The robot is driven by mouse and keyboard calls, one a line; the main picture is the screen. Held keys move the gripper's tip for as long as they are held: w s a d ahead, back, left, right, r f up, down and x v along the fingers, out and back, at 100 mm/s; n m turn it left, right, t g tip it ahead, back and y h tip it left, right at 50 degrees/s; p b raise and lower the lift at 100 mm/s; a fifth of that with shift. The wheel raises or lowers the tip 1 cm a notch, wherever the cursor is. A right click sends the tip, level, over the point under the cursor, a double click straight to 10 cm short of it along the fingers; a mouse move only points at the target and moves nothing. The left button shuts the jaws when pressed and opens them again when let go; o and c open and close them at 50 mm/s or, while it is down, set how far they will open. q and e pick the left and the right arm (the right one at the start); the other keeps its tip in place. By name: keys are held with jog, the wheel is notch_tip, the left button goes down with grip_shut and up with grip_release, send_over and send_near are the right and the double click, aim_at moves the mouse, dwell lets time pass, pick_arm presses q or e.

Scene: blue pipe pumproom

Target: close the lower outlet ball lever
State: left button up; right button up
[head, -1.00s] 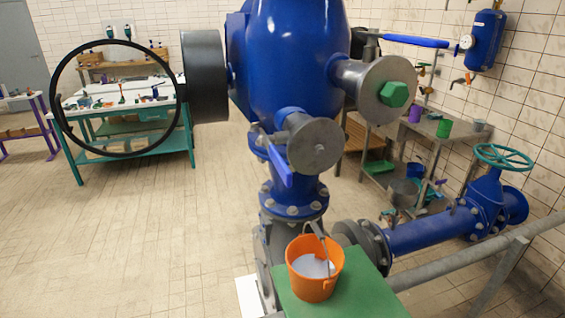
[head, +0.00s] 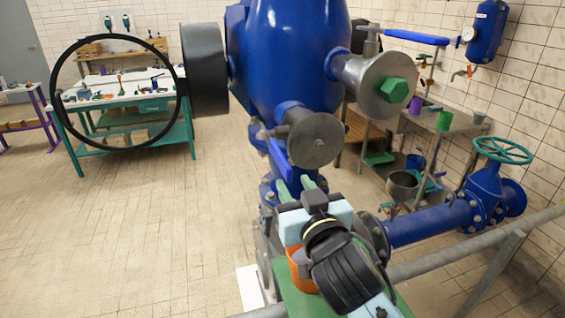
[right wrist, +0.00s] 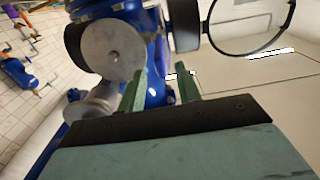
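The lower outlet ball lever (head: 279,157) is a blue handle below the round grey outlet flange (head: 316,140), in front of the blue pump body. It slants down, and its lower end comes close to my right gripper (head: 296,185). That gripper is open, its two green fingers apart and pointing toward the lever from below. In the right wrist view the fingers (right wrist: 162,86) stand apart, with blue parts behind and between them. I cannot tell there whether the lever is between the fingers or whether they touch it. My left gripper is out of view.
An orange bucket (head: 299,272) on a green stand (head: 290,300) is mostly hidden behind my right arm. A large black handwheel (head: 57,112) is at left. An upper blue lever (head: 417,38) and a teal valve wheel (head: 502,150) are at right. Open floor lies left.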

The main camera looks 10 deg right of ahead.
aim_at(283, 165)
jog(key=w, duration=0.2)
jog(key=w+a, duration=0.1)
jog(key=w, duration=0.2)
jog(key=w+p, duration=0.1)
jog(key=w, duration=0.2)
jog(key=shift+w+a, duration=0.15)
jog(key=shift+a, duration=0.15)
jog(key=shift+c, duration=0.2)
grip_shut()
